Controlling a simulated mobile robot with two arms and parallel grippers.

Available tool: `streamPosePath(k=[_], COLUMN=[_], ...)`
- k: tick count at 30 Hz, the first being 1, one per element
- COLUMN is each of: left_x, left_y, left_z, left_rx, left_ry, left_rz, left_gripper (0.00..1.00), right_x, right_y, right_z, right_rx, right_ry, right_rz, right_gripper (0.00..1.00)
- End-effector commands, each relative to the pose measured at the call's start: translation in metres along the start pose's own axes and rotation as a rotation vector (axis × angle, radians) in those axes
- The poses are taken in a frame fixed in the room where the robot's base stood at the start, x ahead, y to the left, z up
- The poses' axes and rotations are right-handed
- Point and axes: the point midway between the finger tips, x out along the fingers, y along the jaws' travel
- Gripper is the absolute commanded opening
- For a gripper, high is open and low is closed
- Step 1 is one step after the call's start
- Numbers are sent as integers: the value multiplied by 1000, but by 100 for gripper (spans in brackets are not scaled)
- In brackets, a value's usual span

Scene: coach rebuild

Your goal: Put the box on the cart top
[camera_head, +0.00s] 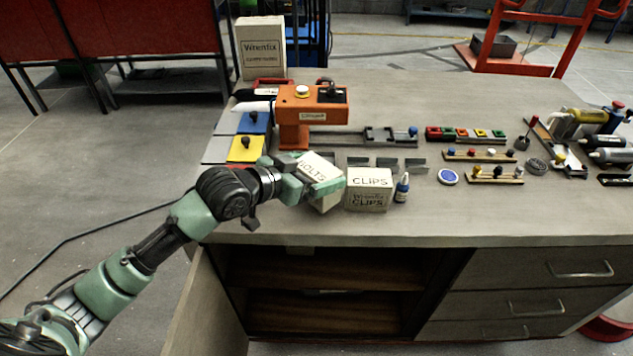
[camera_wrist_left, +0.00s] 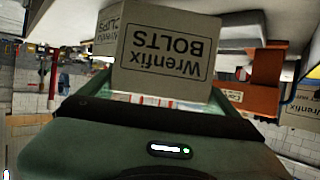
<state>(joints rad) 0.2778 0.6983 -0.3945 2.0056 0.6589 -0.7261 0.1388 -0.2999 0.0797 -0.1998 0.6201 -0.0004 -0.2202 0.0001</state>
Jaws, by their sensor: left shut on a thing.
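My left gripper (camera_head: 318,186) is shut on a pale box marked BOLTS (camera_head: 318,166), tilted at the front left of the grey worktop (camera_head: 480,215). The head view does not show clearly whether the box touches the worktop. In the left wrist view the same BOLTS box (camera_wrist_left: 165,50) appears upside down and fills the upper middle. A similar box marked CLIPS (camera_head: 369,188) stands just right of the gripper; part of it shows in the left wrist view (camera_wrist_left: 106,28). I cannot tell which surface is the cart top. My right gripper is not in view.
A larger Wrenfix box (camera_head: 261,48) stands at the back left. Below, a cupboard door (camera_head: 208,310) hangs open. Small parts crowd the worktop's right side.

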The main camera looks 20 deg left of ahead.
Motion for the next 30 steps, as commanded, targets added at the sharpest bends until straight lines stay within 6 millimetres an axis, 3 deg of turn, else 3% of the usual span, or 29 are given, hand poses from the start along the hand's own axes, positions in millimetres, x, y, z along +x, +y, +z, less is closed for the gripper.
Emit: streamPosePath(k=[7, 20, 21, 30], left_x=[12, 15, 15, 14], left_y=[0, 0, 0, 0], left_z=[29, 36, 38, 35], left_rx=[-2, 0, -1, -1], left_ry=[2, 3, -3, -2], left_rz=[0, 0, 0, 0], left_gripper=[18, 18, 99, 100], right_x=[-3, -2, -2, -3], right_y=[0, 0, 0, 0], right_z=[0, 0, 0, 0], right_rx=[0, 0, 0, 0], right_ry=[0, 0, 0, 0], right_rz=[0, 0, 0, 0], right_gripper=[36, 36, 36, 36])
